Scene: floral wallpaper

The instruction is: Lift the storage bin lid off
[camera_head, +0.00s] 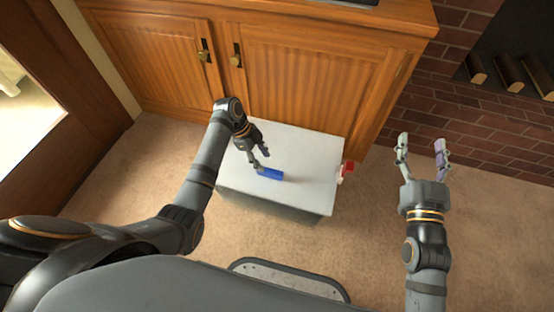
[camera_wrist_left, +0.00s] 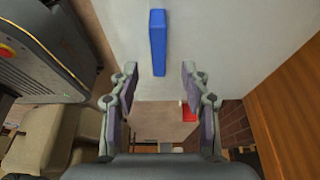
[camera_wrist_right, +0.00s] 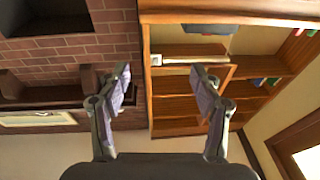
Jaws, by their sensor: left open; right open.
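The storage bin (camera_head: 270,208) is a pale grey box on the carpet. Its flat light lid (camera_head: 310,150) is on top, with a blue bar handle (camera_head: 270,174) near the middle. The lid (camera_wrist_left: 225,30) and the blue handle (camera_wrist_left: 157,42) also show in the left wrist view. My left gripper (camera_head: 262,160) is open over the lid, close to the handle. In the left wrist view the handle lines up with the gap between its fingers; I cannot tell whether they touch it. My right gripper (camera_head: 421,140) is open and empty, to the right of the bin.
A wooden cabinet (camera_head: 300,80) stands right behind the bin. A small red and white object (camera_head: 347,168) is at the bin's right side. A brick fireplace (camera_head: 430,105) with logs (camera_head: 508,73) is at the back right. Carpet (camera_head: 365,240) is clear at the front right.

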